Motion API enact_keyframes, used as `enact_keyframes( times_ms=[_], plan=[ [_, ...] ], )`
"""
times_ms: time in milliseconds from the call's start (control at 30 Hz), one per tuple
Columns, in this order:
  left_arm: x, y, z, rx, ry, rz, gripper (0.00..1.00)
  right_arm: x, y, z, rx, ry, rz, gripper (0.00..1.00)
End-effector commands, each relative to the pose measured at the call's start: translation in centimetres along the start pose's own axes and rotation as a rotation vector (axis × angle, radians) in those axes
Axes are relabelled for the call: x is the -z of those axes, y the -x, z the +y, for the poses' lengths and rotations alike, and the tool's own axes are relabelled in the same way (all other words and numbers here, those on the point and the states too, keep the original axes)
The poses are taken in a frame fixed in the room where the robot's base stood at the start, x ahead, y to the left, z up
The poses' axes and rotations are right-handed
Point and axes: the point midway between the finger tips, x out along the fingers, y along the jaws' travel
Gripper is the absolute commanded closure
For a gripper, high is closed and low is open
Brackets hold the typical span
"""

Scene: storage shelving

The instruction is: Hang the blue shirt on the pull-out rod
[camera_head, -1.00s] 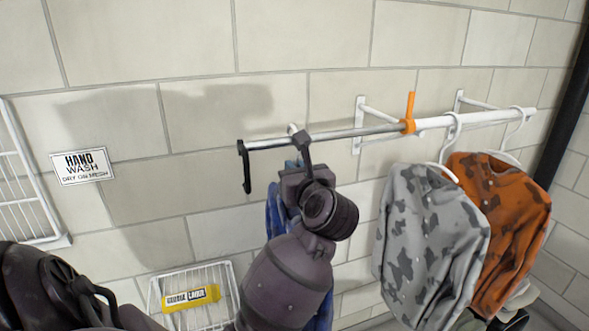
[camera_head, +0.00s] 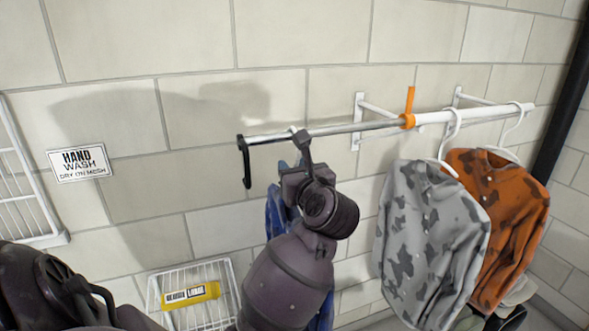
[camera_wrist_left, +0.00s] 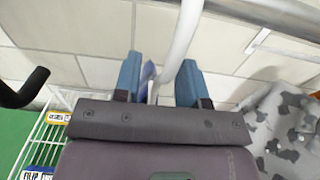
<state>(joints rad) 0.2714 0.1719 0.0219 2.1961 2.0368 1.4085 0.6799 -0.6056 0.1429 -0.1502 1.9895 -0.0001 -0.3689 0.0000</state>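The pull-out rod (camera_head: 340,129) extends left from a white wall rail and ends in a black hooked tip (camera_head: 246,165). The blue shirt (camera_head: 279,213) hangs below the rod, mostly hidden behind my left arm. Its white hanger hook (camera_head: 295,131) shows at the rod; whether the rod bears it is hard to tell. My left gripper (camera_head: 304,148) is just below and in front of the rod. In the left wrist view its blue fingers (camera_wrist_left: 159,82) stand apart, with the white hanger hook (camera_wrist_left: 186,32) passing between them. My right gripper is out of view.
An orange clip (camera_head: 408,112) sits where rod meets rail. A grey camouflage shirt (camera_head: 425,235) and an orange shirt (camera_head: 497,215) hang to the right. A white wire basket (camera_head: 228,300) with a yellow label is below left. A hand-wash sign (camera_head: 80,163) is on the wall.

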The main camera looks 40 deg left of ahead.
Motion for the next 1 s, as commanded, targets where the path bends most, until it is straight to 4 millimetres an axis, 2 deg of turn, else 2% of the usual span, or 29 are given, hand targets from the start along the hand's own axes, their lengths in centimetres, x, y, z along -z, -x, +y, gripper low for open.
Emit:
enact_keyframes(
  times_ms=[133,267,500,700,1000],
  plan=[
    [0.1,0.5,-0.1,0.002,0.000,0.001,0.62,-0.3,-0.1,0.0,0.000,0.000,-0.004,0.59],
    [0.2,2.0,-0.1,0.003,0.002,0.002,0.62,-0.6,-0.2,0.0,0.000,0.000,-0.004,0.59],
    [0.2,6.4,-0.1,0.002,0.003,0.003,0.62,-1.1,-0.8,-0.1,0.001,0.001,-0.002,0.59],
    [0.2,9.3,0.0,0.002,0.002,0.002,0.62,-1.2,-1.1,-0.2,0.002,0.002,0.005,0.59],
    [0.0,10.8,0.0,0.000,0.000,-0.001,0.62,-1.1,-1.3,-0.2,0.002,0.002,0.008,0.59]
  ],
)
